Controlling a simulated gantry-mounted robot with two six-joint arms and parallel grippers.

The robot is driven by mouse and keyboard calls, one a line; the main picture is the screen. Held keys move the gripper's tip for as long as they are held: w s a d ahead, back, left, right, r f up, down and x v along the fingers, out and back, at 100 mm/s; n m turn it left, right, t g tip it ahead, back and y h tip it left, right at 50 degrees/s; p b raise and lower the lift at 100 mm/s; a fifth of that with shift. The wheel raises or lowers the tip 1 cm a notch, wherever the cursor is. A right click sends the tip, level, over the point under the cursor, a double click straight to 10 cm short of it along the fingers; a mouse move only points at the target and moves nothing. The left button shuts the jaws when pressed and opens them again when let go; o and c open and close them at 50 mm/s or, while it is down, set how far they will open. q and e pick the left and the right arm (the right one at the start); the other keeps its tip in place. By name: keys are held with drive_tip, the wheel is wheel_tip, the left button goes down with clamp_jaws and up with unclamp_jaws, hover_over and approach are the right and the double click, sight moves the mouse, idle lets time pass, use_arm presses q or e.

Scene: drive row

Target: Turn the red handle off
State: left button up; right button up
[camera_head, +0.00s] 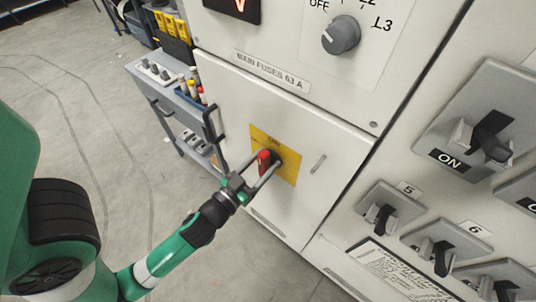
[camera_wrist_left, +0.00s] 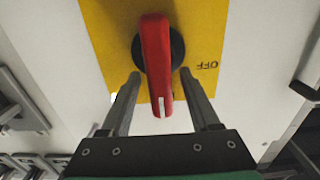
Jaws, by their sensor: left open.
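The red handle (camera_head: 264,158) is a rotary switch on a yellow plate (camera_head: 289,143) on the white cabinet door. In the left wrist view the red handle (camera_wrist_left: 155,60) points down the picture, its white-marked end toward my gripper. The word OFF shows upside down on the yellow plate (camera_wrist_left: 207,25), right of the handle. My left gripper (camera_wrist_left: 159,76) is open, with one finger on each side of the handle and gaps showing on both sides. In the head view my left gripper (camera_head: 265,168) is at the handle, partly covering it. My right gripper is not in view.
A grey selector knob (camera_head: 341,35) is above, and black-levered switches (camera_head: 440,250) are at the right. A grey workbench (camera_head: 165,95) stands at the left, with open floor in front.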

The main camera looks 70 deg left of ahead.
use_arm(q)
drive_tip(key=shift+s, duration=0.1)
drive_tip(key=shift+f, duration=0.1)
drive_tip(key=shift+c, duration=1)
clamp_jaws()
